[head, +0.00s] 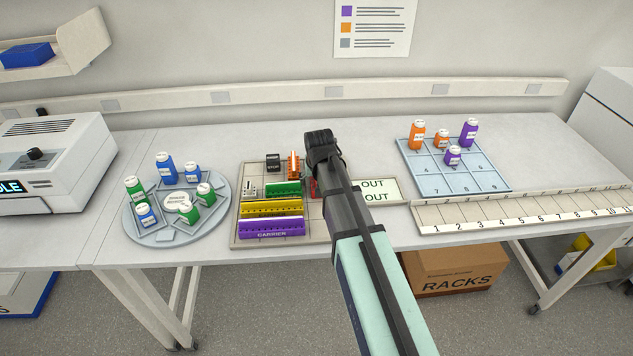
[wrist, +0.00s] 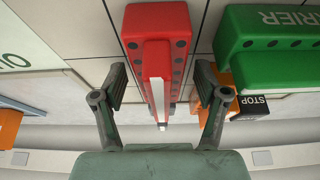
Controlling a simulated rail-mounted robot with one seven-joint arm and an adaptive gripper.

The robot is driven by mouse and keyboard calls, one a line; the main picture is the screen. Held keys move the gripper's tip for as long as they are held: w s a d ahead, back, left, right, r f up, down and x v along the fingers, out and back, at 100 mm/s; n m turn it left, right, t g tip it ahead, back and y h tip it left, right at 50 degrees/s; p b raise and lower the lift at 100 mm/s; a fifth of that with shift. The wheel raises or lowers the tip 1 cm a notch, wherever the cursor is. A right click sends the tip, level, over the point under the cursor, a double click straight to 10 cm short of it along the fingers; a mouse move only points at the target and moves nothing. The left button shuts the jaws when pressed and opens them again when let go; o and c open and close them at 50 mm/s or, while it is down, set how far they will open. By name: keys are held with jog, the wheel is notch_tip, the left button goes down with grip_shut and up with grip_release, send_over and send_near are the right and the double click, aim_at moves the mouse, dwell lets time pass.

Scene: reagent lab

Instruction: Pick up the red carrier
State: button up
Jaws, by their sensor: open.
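The red carrier (wrist: 157,50) is a long narrow block with dark holes and a pale strip along its top, in the upper middle of the wrist view. In the head view only a sliver of the red carrier (head: 313,188) shows, beside my arm on the beige tray (head: 236,237). My gripper (wrist: 160,95) is open, with one finger on each side of the carrier and visible gaps to both. In the head view my gripper (head: 320,150) is over the tray's right part, and my arm hides much of the carrier.
A green carrier (wrist: 270,45) lies close beside the red one. Yellow (head: 270,208) and purple carriers (head: 272,228), an upright orange piece (head: 293,165) and a black STOP block (head: 273,162) share the tray. An OUT card (head: 376,190) lies to its right.

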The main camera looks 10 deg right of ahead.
jog(key=shift+f, duration=0.25)
dwell(0.3)
jog(key=c, duration=1.3)
